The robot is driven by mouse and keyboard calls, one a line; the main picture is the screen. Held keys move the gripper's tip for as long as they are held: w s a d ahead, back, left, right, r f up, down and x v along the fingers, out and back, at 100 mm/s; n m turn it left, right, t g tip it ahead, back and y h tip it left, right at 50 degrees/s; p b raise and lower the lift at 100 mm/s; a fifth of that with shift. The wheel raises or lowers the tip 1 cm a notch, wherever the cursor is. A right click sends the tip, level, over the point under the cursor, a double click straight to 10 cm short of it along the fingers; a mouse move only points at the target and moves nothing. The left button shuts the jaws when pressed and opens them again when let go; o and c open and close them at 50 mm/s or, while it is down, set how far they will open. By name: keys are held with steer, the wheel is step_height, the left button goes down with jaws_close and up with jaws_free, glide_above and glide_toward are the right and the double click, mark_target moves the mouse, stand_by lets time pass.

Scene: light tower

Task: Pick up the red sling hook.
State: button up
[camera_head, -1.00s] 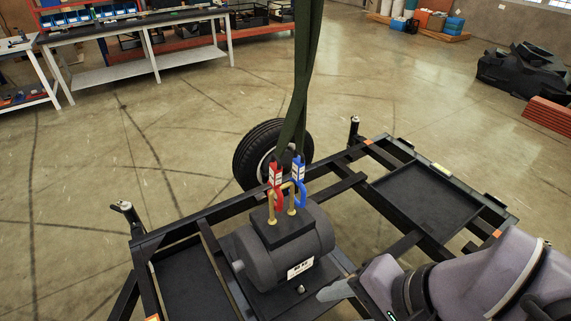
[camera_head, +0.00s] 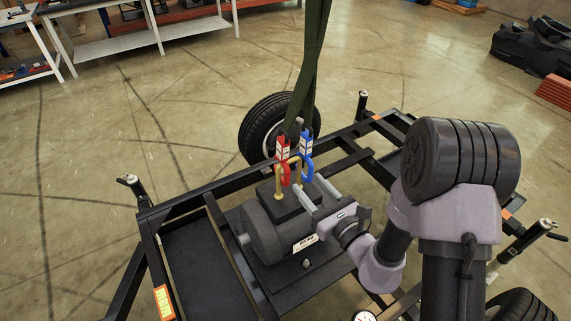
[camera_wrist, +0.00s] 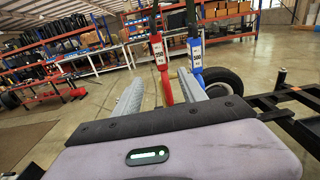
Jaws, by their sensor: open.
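The red sling hook (camera_head: 284,163) hangs from a dark green strap (camera_head: 312,75) at a brass-coloured lifting loop (camera_head: 278,187) on top of the grey motor. The blue hook (camera_head: 307,160) hangs close beside it on the right. My gripper (camera_head: 308,184) is open, its fingers reaching over the motor (camera_head: 265,228) toward the hooks. In the wrist view, the red hook (camera_wrist: 161,70) shows between the two finger tips (camera_wrist: 160,80), and the blue hook (camera_wrist: 195,55) stands behind the right finger tip. Whether a finger touches either hook I cannot tell. The red hook's lower end is partly hidden.
The motor sits on a black trailer frame (camera_head: 185,212) with wheels (camera_head: 268,125) and upright posts (camera_head: 362,106). Workbenches (camera_head: 115,45) stand at the back left. The floor between is clear.

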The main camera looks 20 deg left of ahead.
mark_target(286, 156)
steer(key=b+x, duration=0.2)
steer(key=x, duration=1.3)
steer(key=shift+w, duration=0.1)
steer(key=shift+r, duration=0.2)
jaws_close()
